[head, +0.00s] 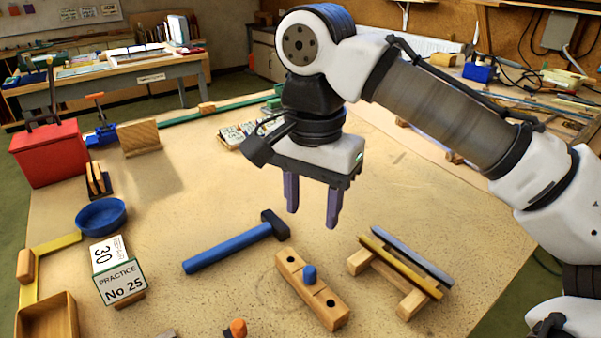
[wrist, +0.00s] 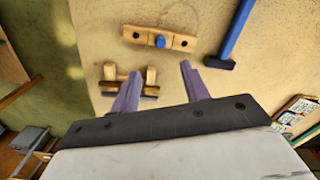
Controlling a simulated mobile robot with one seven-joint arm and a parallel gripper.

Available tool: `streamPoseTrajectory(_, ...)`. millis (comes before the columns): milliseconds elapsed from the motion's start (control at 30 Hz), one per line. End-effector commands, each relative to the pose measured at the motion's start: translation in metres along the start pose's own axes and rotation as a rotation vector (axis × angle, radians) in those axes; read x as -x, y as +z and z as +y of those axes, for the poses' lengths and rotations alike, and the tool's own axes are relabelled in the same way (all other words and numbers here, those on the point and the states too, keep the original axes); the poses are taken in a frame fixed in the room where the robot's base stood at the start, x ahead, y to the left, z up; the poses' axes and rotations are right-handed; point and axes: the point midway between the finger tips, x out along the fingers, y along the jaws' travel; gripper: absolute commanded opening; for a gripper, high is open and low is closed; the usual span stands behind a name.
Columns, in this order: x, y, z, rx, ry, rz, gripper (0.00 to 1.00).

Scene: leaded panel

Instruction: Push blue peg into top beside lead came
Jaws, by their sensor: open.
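A short blue peg (head: 309,274) stands upright in the middle of a wooden block (head: 333,315), with part of it above the top face. The block has a dark hole near each end. The wrist view also shows the peg (wrist: 160,41) and block (wrist: 183,40). A grey strip (head: 411,256), perhaps the lead came, lies beside a yellow strip (head: 400,264) across two wooden supports to the right. My gripper (head: 312,205) is open and empty, pointing down above the table behind the block. Its two purple fingers touch nothing in the wrist view (wrist: 160,72).
A hammer (head: 228,249) with a blue handle lies left of the block. A blue bowl (head: 101,216), a practice sign (head: 121,282) and a red box (head: 50,155) stand further left. An orange-tipped item (head: 238,327) lies at the front. The table (head: 190,195) is clear behind the hammer.

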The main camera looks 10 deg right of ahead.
Motion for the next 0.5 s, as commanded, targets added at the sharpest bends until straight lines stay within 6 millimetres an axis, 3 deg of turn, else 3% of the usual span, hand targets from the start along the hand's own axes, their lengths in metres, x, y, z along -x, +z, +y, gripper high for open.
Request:
streamPoseTrajectory(267,-0.017,0.0,0.001,-0.001,0.002,0.0,0.46)
streamPoseTrajectory(500,-0.062,0.0,0.001,0.0,0.002,-0.002,0.46)
